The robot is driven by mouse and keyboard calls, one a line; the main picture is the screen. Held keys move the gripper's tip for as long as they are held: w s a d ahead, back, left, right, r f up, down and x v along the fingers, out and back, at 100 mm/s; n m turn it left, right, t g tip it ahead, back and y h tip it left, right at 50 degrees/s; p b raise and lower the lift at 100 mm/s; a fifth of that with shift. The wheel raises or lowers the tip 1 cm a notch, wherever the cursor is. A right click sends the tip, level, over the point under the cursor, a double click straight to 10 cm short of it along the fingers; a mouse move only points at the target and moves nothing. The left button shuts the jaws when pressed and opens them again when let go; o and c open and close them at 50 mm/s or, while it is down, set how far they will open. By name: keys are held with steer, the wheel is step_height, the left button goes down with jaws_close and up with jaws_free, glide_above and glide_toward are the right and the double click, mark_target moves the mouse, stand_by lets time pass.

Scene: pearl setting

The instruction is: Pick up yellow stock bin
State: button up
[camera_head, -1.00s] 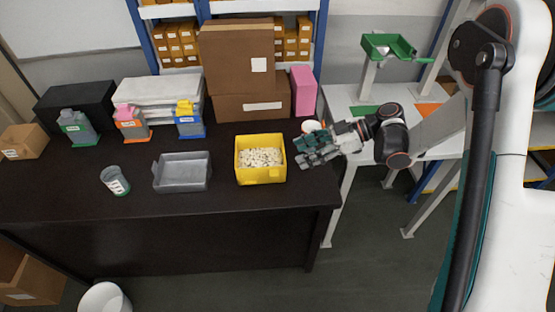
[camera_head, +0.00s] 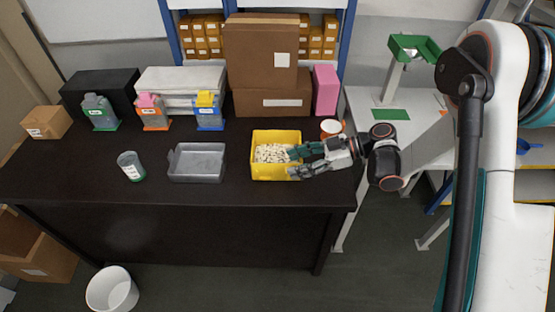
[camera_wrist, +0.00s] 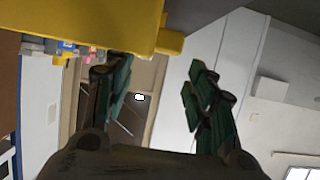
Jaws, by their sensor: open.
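The yellow stock bin (camera_head: 262,173) stands upright on the dark table, filled with small whitish pieces. My gripper (camera_head: 294,163) is open at the bin's right side, with its fingertips overlapping the right wall in the head view. In the wrist view the bin (camera_wrist: 95,20) fills the top left, and its yellow rim lies just past the fingertips, roughly between the two spread green fingers of the gripper (camera_wrist: 160,72). I cannot tell whether either finger touches the wall.
A white round container (camera_head: 331,127) stands behind my gripper. Cardboard boxes (camera_head: 260,55) and a pink box (camera_head: 326,90) stand behind the bin. The table front is clear.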

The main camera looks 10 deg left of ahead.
steer(key=b+x, duration=0.1)
steer(key=x, duration=0.4)
jaws_close()
